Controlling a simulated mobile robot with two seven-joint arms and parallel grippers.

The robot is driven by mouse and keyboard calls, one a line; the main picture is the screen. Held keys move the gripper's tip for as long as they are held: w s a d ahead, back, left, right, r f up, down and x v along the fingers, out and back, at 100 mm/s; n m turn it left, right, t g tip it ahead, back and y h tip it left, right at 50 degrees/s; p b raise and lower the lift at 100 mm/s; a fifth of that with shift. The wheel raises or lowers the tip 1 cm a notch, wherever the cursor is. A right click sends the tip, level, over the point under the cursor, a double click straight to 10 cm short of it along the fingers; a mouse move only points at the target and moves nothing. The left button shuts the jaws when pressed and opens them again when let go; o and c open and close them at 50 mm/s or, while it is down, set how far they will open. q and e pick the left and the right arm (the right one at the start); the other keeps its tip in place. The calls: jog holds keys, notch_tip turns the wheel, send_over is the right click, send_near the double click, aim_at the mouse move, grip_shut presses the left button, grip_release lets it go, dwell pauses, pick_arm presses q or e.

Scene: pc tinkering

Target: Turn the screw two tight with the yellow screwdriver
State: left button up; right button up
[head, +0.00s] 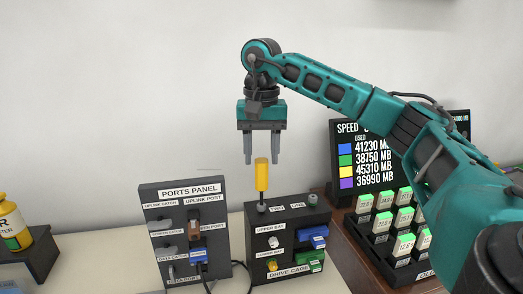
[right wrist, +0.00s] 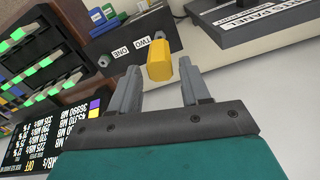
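The yellow screwdriver (head: 262,176) stands upright on the top of the dark drive cage (head: 262,225), at its left end beside the "TWO" label. Its tip and screw two under it are hard to make out. My right gripper (head: 262,161) points down just above the handle, open and empty, with its fingertips about level with the handle's top end. In the right wrist view the yellow handle (right wrist: 160,67) shows between and beyond the two fingertips, apart from both. Another screw (head: 312,199) stands at the cage's right end by the "ONE" label. My left gripper is out of view.
A ports panel (head: 150,195) with cables stands left of the cage. A yellow bottle (head: 12,225) sits on a dark stand at the far left. A speed display (head: 345,150) and a rack of green-lit modules (head: 352,228) stand to the right.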

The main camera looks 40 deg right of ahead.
jog(key=shift+o, duration=0.9)
notch_tip(320, 180, up, 3)
jog(key=p, duration=0.2)
jog(key=shift+f+p, duration=0.2)
jog(key=shift+p, duration=0.1)
jog(key=shift+r, duration=1.2)
jog(key=shift+r, duration=0.1)
jog(key=shift+r, duration=0.2)
notch_tip(320, 180, up, 12)
jog(key=shift+r, duration=0.2)
